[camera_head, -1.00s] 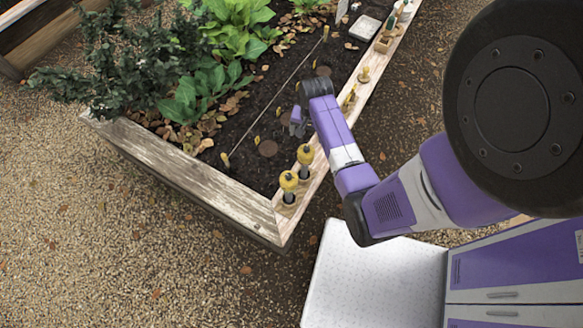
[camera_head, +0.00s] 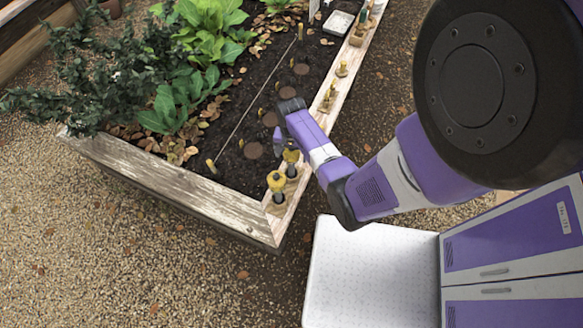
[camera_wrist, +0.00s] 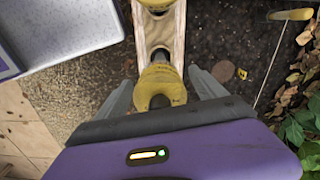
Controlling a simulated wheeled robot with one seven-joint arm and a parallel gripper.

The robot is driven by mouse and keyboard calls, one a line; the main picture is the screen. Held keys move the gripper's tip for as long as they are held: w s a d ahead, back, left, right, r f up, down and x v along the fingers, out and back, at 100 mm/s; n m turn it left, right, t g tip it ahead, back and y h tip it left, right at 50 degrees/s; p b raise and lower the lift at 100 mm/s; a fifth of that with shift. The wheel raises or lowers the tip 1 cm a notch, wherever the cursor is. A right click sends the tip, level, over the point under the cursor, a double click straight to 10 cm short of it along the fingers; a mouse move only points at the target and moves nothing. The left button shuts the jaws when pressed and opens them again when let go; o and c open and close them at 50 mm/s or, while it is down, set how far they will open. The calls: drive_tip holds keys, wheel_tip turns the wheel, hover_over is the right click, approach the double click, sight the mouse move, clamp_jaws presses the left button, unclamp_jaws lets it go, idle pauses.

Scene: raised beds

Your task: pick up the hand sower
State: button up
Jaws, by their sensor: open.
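Two yellow-topped tools stand upright in the wooden rim at the bed's near corner. The farther one (camera_head: 291,157) is partly hidden by my gripper (camera_head: 284,140) in the head view; the nearer one (camera_head: 276,182) stands clear. I cannot tell for certain which is the hand sower. In the wrist view, my gripper (camera_wrist: 160,78) is open, its grey fingers on either side of one yellow tool (camera_wrist: 161,84). I see no clear contact. The other yellow tool (camera_wrist: 157,4) is cut off at the top edge.
The wooden bed rim (camera_head: 170,188) borders dark soil with a string line and brown discs (camera_head: 253,150). Small yellow-topped items (camera_head: 341,69) and a white tray (camera_head: 338,22) lie farther along. Leafy plants (camera_head: 185,100) grow at left. Gravel lies in front.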

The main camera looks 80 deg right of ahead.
drive_tip(key=shift+f, duration=0.15)
drive_tip(key=c, duration=1.5)
drive_tip(key=shift+o, duration=0.2)
wheel_tip(320, 180, up, 20)
drive_tip(key=p, duration=0.1)
drive_tip(key=shift+n, duration=0.3)
